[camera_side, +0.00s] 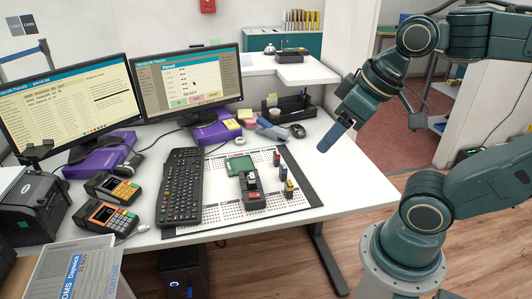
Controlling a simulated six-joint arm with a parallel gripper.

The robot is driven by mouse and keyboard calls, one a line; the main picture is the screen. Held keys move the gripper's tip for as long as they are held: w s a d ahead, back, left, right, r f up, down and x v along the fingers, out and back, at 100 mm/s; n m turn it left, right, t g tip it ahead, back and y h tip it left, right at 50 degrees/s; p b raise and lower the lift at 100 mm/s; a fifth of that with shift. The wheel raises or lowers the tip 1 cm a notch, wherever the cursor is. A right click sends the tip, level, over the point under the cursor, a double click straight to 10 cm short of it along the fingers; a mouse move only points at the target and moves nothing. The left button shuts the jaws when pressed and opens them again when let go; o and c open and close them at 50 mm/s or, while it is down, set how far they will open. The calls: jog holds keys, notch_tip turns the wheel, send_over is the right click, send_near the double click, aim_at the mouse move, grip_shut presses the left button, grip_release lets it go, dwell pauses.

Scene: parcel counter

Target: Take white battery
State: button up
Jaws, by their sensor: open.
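A small pale block (251,177), which looks like the white battery, sits in a dark grey holder (245,186) on the calendar-like desk mat. A red part shows at the holder's front end. My gripper (328,138) is above the right part of the counter, up and to the right of the holder, and points down and left. It is open and holds nothing that I can see. Its far finger is mostly hidden in this view.
Small blocks, red (276,158), blue (283,172) and yellow (289,189), stand right of the holder. A green board (239,164) lies behind it. A black keyboard (182,187) lies to the left. The counter's right side (350,190) is clear.

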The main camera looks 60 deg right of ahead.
jog(key=w+d+n+g, duration=0.1)
jog(key=w+d+n, duration=0.1)
jog(key=w, duration=0.7)
jog(key=n+g+y, duration=0.1)
jog(key=n+g, duration=0.2)
jog(key=n, duration=0.4)
send_over(252, 176)
jog(key=s+d, duration=0.1)
notch_tip(252, 176, down, 21)
jog(key=shift+s+d, duration=0.15)
jog(key=shift+d, duration=0.05)
jog(key=shift+w+a+f, duration=0.15)
jog(key=shift+f, duration=1.25)
jog(key=shift+w+a+f, duration=0.15)
jog(key=shift+f, duration=1.3)
jog(key=shift+w+a+f, duration=0.15)
jog(key=shift+f, duration=1.25)
